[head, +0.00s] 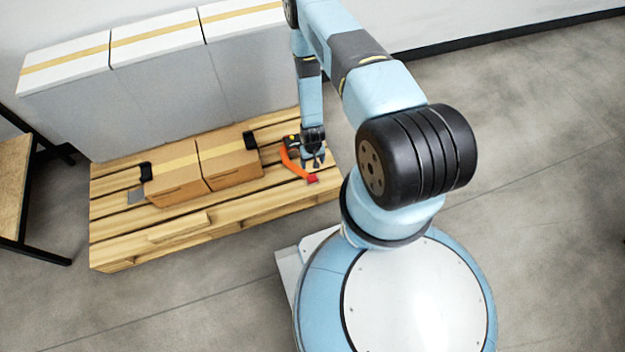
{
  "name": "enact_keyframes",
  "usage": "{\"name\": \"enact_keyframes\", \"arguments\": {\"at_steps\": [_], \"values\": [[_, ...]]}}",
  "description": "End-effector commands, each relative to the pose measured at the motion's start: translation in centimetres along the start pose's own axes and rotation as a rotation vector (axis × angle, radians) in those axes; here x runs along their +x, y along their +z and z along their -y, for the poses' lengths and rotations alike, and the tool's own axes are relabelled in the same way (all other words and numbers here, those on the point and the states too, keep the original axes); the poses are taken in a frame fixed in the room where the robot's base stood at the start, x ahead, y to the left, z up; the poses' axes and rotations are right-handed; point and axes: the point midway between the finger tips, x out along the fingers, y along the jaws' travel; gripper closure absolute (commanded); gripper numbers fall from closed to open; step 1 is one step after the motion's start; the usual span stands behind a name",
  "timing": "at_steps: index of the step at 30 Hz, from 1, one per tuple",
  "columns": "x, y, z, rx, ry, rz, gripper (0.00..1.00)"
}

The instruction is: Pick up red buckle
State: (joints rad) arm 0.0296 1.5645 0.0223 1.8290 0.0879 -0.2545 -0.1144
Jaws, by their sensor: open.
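The red buckle (312,179) lies at the right end of the wooden pallet, at the lower end of an orange strap (291,165). The strap curves up and left from it. My gripper (317,165) points down just above the buckle in the picture, with its fingers apart and nothing seen between them. Whether the fingers touch the buckle or strap cannot be told at this size. A small dark piece with a yellow spot (291,139) sits at the strap's upper end, beside my gripper.
The pallet (232,205) carries two small cardboard boxes (176,177) (228,157) with black pieces at their outer sides. Tall white boxes (165,100) stand behind. A dark-framed table (14,185) is at the left. The floor in front of the pallet is clear.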

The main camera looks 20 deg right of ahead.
Motion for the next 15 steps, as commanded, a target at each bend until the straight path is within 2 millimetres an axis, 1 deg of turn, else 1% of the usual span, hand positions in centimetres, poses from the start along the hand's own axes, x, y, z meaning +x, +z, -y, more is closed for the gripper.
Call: {"name": "enact_keyframes", "arguments": {"at_steps": [5,12,15], "values": [[2.2,0.2,0.0,0.000,0.000,0.002,0.23],[5.9,0.3,0.0,0.000,0.000,0.003,0.23],[7.2,0.2,0.0,0.000,0.000,0.002,0.23]]}}
